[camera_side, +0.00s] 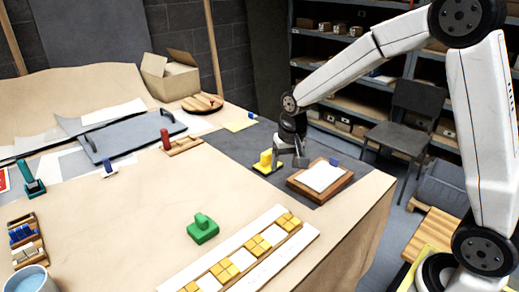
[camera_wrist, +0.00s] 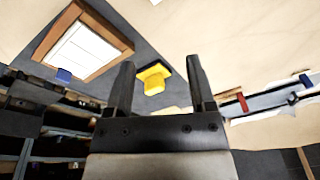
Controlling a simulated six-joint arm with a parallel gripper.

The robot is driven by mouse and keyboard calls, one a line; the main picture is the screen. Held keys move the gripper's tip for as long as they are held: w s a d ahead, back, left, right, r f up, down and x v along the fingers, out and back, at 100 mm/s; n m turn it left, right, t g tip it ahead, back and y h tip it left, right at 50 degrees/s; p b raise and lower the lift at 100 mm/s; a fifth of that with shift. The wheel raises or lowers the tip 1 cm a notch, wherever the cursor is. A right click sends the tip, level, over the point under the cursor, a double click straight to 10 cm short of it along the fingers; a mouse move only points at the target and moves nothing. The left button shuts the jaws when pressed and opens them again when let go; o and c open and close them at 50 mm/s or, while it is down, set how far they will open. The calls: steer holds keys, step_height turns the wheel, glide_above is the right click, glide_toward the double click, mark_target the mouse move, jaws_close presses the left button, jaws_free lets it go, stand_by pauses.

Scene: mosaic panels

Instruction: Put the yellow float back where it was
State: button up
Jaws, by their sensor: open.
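The yellow float (camera_side: 266,163) stands on the grey mat (camera_side: 233,157), left of the wooden-framed white panel. It also shows in the wrist view (camera_wrist: 153,78), with its yellow handle block on a flat base. My gripper (camera_side: 289,163) is open and points down just right of the float in the side view. In the wrist view my gripper (camera_wrist: 160,63) has its fingers on either side of the float in the picture. Neither finger visibly touches it, and I cannot tell the exact height gap.
The framed panel (camera_side: 321,178) with a small blue piece stands close right of my gripper. A green float (camera_side: 203,229) and a strip of yellow and white tiles (camera_side: 241,256) are nearer the front. A red-handled tool (camera_side: 166,140) lies left. Bare table lies between.

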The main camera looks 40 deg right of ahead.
steer(key=s+a+f+n, duration=0.1)
steer(key=s+n, duration=0.1)
steer(key=s, duration=0.6)
steer(key=s+a+f+n, duration=0.2)
steer(key=s+n, duration=0.1)
steer(key=s, duration=0.4)
steer(key=shift+s+a+f+t, duration=0.2)
steer(key=shift+s+t, duration=0.15)
steer(key=shift+t, duration=0.05)
